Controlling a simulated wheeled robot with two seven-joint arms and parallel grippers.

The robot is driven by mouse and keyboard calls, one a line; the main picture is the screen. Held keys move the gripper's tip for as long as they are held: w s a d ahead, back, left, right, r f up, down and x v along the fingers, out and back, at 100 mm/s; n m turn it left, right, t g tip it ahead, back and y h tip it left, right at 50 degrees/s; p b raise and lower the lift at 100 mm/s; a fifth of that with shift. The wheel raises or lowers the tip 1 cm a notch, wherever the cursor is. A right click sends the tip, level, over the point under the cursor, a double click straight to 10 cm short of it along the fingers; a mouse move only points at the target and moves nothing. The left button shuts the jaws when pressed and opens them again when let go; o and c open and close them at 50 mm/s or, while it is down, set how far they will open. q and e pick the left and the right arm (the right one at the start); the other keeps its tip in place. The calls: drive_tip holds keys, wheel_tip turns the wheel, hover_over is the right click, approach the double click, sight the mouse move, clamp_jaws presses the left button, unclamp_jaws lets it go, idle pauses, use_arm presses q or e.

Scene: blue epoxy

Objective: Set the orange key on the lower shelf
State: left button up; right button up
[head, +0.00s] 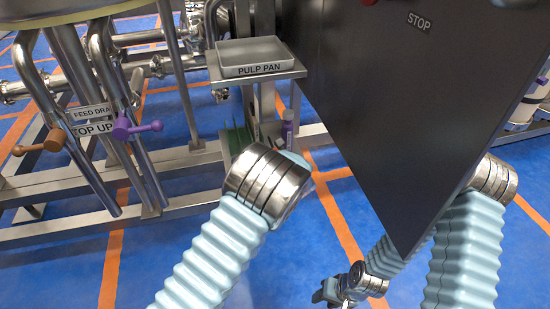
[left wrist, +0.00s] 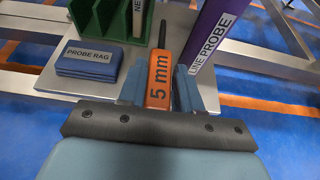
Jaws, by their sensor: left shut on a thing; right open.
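The orange key (left wrist: 160,82), marked "5 mm" and with a dark shaft, is between the blue fingers of my left gripper (left wrist: 159,92) in the left wrist view. The gripper is shut on its handle. The shaft points away over the grey lower shelf (left wrist: 131,62); I cannot tell whether the key touches the shelf. In the head view my left arm hides this gripper, the key and most of the lower shelf. My right gripper (head: 325,293) is open and low over the blue floor, apart from the shelves.
The shelf holds a blue probe rag (left wrist: 88,58), a green rack (left wrist: 108,18) and a purple line probe (left wrist: 213,28). Above it, a pulp pan (head: 252,55) sits on the upper shelf. A large dark panel (head: 400,100) stands at right; pipes with valve handles (head: 122,128) stand left.

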use_arm(q)
drive_tip(key=w, duration=0.1)
drive_tip(key=w+a, duration=0.1)
drive_tip(key=w, duration=0.1)
drive_tip(key=shift+w, duration=0.1)
drive_tip(key=shift+f+b, duration=0.3)
drive_tip(key=shift+f, duration=1.4)
drive_tip(key=shift+f, duration=0.2)
drive_tip(key=o, duration=0.8)
